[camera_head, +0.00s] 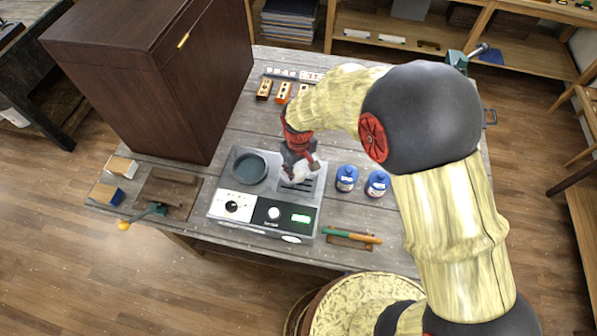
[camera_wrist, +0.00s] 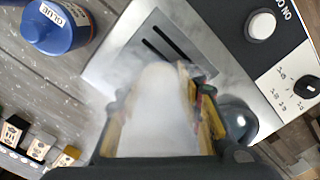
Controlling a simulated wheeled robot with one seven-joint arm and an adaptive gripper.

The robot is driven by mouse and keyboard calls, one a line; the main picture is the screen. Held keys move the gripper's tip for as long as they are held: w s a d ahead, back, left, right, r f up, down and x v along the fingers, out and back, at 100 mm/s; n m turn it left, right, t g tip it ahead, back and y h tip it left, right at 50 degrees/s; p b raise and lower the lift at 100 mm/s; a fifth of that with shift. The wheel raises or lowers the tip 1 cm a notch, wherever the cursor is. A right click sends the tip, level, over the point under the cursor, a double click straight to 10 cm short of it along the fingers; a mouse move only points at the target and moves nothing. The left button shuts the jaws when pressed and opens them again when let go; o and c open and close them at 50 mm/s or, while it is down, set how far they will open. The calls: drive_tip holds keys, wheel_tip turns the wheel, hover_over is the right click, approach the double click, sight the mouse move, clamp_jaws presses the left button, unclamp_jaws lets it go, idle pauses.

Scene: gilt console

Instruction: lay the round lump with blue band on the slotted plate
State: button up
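My gripper (camera_head: 300,168) is closed around a pale whitish lump (camera_head: 299,174), which hangs just over the slotted plate (camera_head: 308,188). In the wrist view the lump (camera_wrist: 158,105) fills the space between the fingers (camera_wrist: 160,120) as a hazy white shape; no blue band shows. The slotted plate (camera_wrist: 145,22) shows there beyond the lump, with two dark slots, partly covered. The plate is the right part of a grey appliance (camera_head: 214,208) with a knob and a green display. Whether the lump touches the plate I cannot tell.
A dark round dish (camera_head: 249,168) lies left of the plate on the appliance. Two blue glue bottles (camera_head: 346,178) stand close on its right. A tall dark cabinet (camera_head: 140,85) stands at left. Small orange blocks (camera_head: 264,90) sit behind; green and orange tools (camera_head: 350,236) lie in front.

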sight(299, 175)
drive_tip(key=o, duration=0.4)
drive_tip(key=shift+o, duration=0.2)
wheel_tip(299, 175, up, 12)
drive_tip(key=shift+r, duration=0.2)
idle(0.3)
drive_tip(key=s+d+r+m+t, duration=0.2)
drive_tip(key=s+d+r+m, duration=0.15)
drive_tip(key=d+r, duration=0.8)
drive_tip(key=s+d+r+m+t, duration=0.1)
drive_tip(key=s+d+r+m, duration=0.1)
drive_tip(key=s+d, duration=0.3)
drive_tip(key=s+d+r+m+t, duration=0.2)
drive_tip(key=s+d+r, duration=0.3)
drive_tip(key=s, duration=0.4)
drive_tip(key=shift+d+r+t, duration=0.3)
drive_tip(key=shift+d, duration=0.3)
